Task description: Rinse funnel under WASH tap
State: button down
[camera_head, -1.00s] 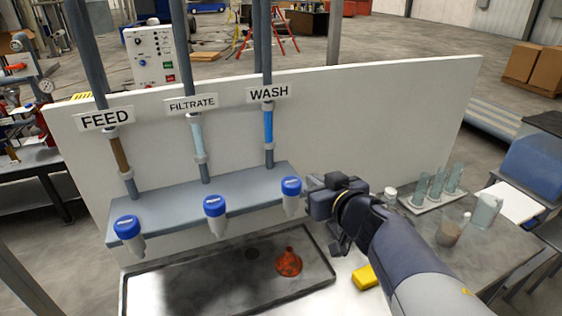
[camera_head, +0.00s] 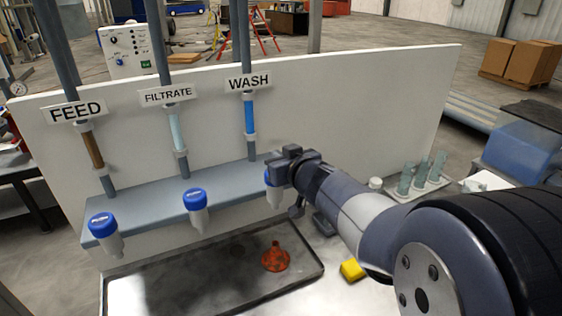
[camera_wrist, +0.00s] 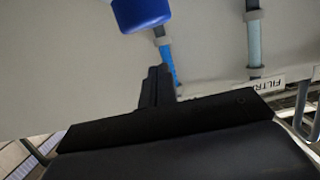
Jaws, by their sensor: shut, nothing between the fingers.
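The orange-red, dark-speckled funnel (camera_head: 276,257) lies wide end down in the sink tray (camera_head: 190,297), below the WASH tap. In the wrist view a blue cap (camera_wrist: 142,12) is at the top, beyond my closed fingers (camera_wrist: 156,75). The WASH sign (camera_head: 249,81) is above on the white panel.
The FEED tap (camera_head: 102,224) and FILTRATE tap (camera_head: 195,199) stand left along the grey ledge (camera_head: 150,213). A yellow block (camera_head: 353,270) lies right of the tray. A rack of grey-green tubes (camera_head: 425,175) stands right, behind my arm. The white panel (camera_head: 350,110) closes off the back.

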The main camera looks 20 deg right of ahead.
jog(key=shift+s+f+b, duration=0.2)
jog(key=shift+f+b, duration=0.45)
jog(key=shift+f, duration=1.05)
jog(key=shift+f+b, duration=0.45)
jog(key=shift+f, duration=0.7)
jog(key=shift+r+p, duration=0.35)
jog(key=s+d+r+p, duration=0.2)
jog(key=s+r+p, duration=0.3)
jog(key=s, duration=0.4)
jog(key=shift+s+r, duration=0.3)
jog(key=shift+r, duration=0.4)
jog(key=shift+w, duration=0.1)
